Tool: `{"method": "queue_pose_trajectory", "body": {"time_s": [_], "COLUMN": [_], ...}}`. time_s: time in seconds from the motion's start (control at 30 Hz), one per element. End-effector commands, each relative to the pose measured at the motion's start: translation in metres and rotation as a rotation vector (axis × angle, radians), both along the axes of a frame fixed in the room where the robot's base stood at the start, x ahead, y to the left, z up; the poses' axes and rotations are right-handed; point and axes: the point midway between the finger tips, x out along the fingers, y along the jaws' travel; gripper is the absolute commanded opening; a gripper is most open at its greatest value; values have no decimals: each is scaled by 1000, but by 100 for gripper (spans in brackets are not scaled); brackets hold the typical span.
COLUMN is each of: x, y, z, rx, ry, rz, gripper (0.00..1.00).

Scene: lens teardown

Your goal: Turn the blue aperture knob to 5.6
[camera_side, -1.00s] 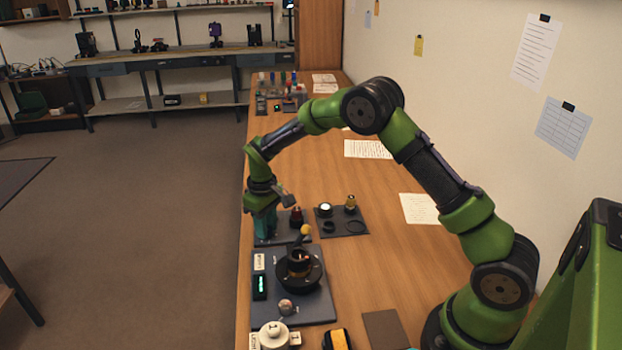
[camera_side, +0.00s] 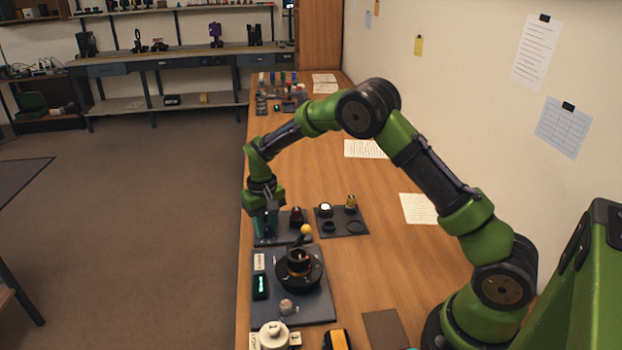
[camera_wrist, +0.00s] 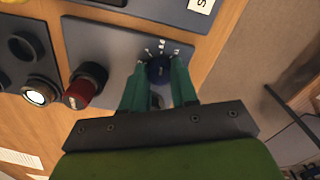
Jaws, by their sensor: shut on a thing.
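The blue aperture knob (camera_wrist: 159,70) sits on a grey plate (camera_wrist: 98,36) beside white scale marks, which are too small to read. My gripper (camera_wrist: 158,82) points down over the plate, its two teal fingers shut on the knob from both sides. In the side view my gripper (camera_side: 268,222) stands at the left end of the plate, and its fingers hide the knob there. The knob's pointer cannot be made out.
A dark red knob (camera_wrist: 84,84) stands close beside my fingers on the same plate. A dark tray (camera_side: 352,231) with rings and small lens parts lies to the right. In front is a plate (camera_side: 312,312) with a black round fixture (camera_side: 298,272) and a yellow-tipped lever.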

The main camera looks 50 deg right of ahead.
Motion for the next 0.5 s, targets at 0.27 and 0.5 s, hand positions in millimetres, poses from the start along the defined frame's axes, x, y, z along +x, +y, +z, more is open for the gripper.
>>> {"method": "queue_pose_trajectory", "body": {"time_s": [0.27, 0.5], "x": [-1, 0], "y": [0, 0], "z": [2, 1], "rx": [2, 1], "ry": [2, 1], "rz": [-2, 0], "gripper": [31, 39]}}
